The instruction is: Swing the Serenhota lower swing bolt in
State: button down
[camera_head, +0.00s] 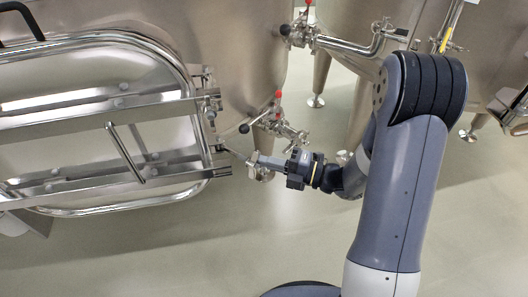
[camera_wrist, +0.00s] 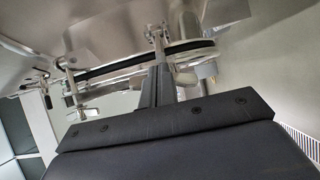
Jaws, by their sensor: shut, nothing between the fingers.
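The steel vat door (camera_head: 90,85) is at the left of the head view, with two horizontal bars across it. An upper swing bolt fitting (camera_head: 208,100) is at the end of the upper bar. The lower swing bolt (camera_head: 228,152) seems to be the thin metal part by the end of the lower bar, just left of my gripper (camera_head: 254,161). My gripper is shut and empty, pointing left. In the wrist view my gripper (camera_wrist: 157,72) has its fingers together, just below a forked metal bracket (camera_wrist: 156,35) at the door rim. Whether the fingers touch the bolt cannot be told.
A red-handled valve (camera_head: 275,108) with pipework sticks out from the vat just above my gripper. A second vat (camera_head: 400,25) with pipes stands behind at the right. The floor (camera_head: 200,260) below the door is clear.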

aim_at(253, 176)
jog(key=shift+s+a+p, duration=0.2)
jog(key=shift+s+a, duration=0.65)
jog(key=shift+s, duration=0.3)
jog(key=shift+s+a+p, duration=0.2)
jog(key=shift+s+a, duration=0.6)
jog(key=shift+s, duration=0.35)
jog(key=shift+s+a, duration=0.7)
jog(key=shift+a, duration=0.35)
jog(key=shift+s+a, duration=0.45)
jog(key=shift+a, duration=0.35)
jog(key=shift+d+p, duration=0.25)
jog(key=shift+p, duration=0.2)
jog(key=p+v, duration=0.1)
jog(key=v, duration=0.8)
jog(key=shift+w+d, duration=0.15)
jog(key=shift+d, duration=0.1)
